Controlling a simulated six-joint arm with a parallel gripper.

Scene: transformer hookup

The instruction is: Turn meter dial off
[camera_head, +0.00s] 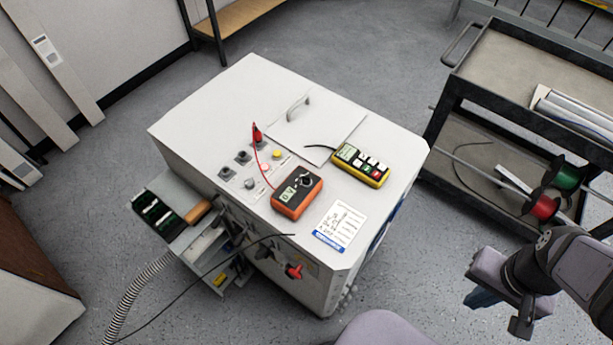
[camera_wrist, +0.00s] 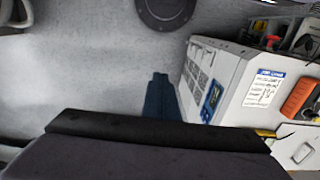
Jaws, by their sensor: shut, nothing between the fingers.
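The orange meter (camera_head: 292,206) lies on top of the white transformer cabinet (camera_head: 190,130), with a lit display and a dark round dial (camera_head: 305,180) at its upper right. The dial's exact setting is too small to read. A red lead runs from the meter to a red probe (camera_head: 257,134). The meter also shows at the right edge of the wrist view (camera_wrist: 299,96). My gripper (camera_head: 482,298) is off the cabinet at the lower right, well apart from the meter. Its blue fingers (camera_wrist: 160,98) are together and empty.
A yellow device with buttons (camera_head: 362,165) and a label card (camera_head: 341,226) lie on the cabinet top. A raised handle (camera_head: 298,106) stands behind them. Open floor lies between cabinet and cart.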

